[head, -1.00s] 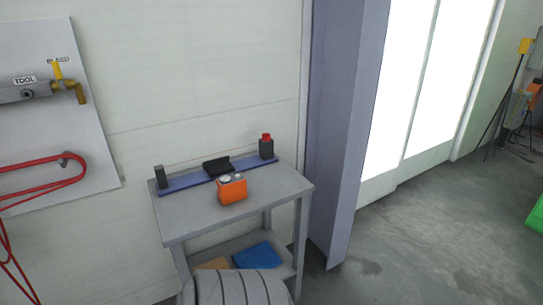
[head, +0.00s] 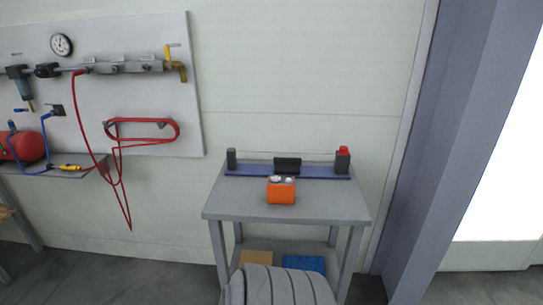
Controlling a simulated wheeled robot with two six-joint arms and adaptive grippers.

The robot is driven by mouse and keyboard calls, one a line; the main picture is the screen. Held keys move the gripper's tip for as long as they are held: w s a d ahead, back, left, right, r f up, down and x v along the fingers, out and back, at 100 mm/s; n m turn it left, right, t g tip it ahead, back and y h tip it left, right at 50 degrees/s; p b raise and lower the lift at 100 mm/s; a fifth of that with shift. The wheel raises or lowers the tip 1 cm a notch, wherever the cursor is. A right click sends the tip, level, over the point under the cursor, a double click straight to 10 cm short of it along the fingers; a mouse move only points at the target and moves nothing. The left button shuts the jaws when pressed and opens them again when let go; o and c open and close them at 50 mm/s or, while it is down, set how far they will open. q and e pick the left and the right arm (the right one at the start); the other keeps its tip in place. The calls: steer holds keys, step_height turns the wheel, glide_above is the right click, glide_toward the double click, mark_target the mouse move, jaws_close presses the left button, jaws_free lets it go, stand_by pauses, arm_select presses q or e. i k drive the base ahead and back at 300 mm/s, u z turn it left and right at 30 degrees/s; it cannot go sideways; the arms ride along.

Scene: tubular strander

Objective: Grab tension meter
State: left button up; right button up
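An orange box-shaped device with round parts on its top, which looks like the tension meter (head: 281,192), stands on a grey table (head: 235,206) in the head view. It is near the middle of the tabletop, in front of a blue rail (head: 237,171). The rail carries a dark post at the left, a black block (head: 287,165) in the middle and a dark post with a red top (head: 343,160) at the right. Neither of my grippers shows in the view.
A lower shelf holds a blue item (head: 304,264) and a brown item (head: 257,257). A wall panel (head: 150,98) with pipes and a red hose is at the left. A grey-blue column (head: 440,150) stands right of the table. The tabletop around the orange device is clear.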

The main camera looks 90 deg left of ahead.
mark_target(279, 191)
steer(key=u, duration=0.85)
steer(key=i, duration=0.75)
steer(key=u, duration=1.05)
steer(key=i, duration=0.2)
steer(key=u, duration=0.2)
